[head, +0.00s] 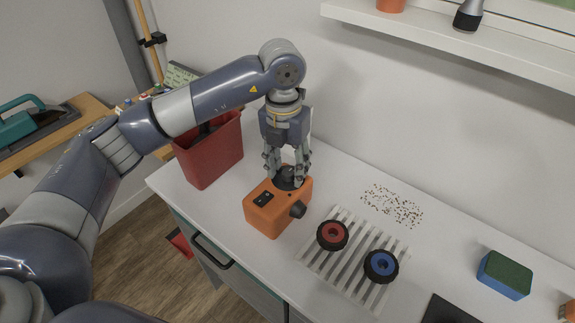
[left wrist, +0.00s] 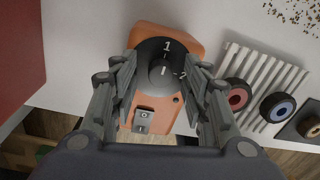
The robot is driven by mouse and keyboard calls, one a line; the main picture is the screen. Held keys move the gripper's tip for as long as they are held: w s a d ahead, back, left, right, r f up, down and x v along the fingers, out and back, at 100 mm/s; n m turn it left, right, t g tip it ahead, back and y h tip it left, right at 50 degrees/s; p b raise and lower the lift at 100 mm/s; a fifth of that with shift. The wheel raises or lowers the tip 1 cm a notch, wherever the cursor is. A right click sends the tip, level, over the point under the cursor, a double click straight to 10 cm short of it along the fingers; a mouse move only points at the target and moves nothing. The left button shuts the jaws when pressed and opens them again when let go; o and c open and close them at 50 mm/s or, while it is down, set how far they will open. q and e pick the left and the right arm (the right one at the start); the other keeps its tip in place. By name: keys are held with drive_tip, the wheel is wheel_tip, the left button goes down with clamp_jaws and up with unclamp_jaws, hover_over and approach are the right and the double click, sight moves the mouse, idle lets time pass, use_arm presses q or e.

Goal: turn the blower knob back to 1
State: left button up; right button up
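The orange blower (head: 270,211) stands on the white worktop, with a dark knob (head: 288,178) on its top. In the left wrist view the knob (left wrist: 162,73) sits on a black dial (left wrist: 148,52) marked 1 at the top and 2 at the right. The knob's short white line looks close to upright, roughly toward the 1; its exact setting is hard to tell. My left gripper (head: 287,172) points down over the knob. In the left wrist view its fingers (left wrist: 165,78) are spread on either side of the knob, with gaps showing. My right gripper is not in view.
A red bin (head: 212,155) stands left of the blower. A slatted white rack (head: 345,258) with a red-hubbed wheel (head: 332,235) and a blue-hubbed wheel (head: 381,266) lies to the right. Small scattered bits (head: 393,206) and a green-blue sponge (head: 504,275) lie beyond.

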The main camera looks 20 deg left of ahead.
sight(285, 171)
use_arm(q)
wheel_tip(285, 171, up, 12)
drive_tip(key=shift+a, duration=0.25)
idle(0.4)
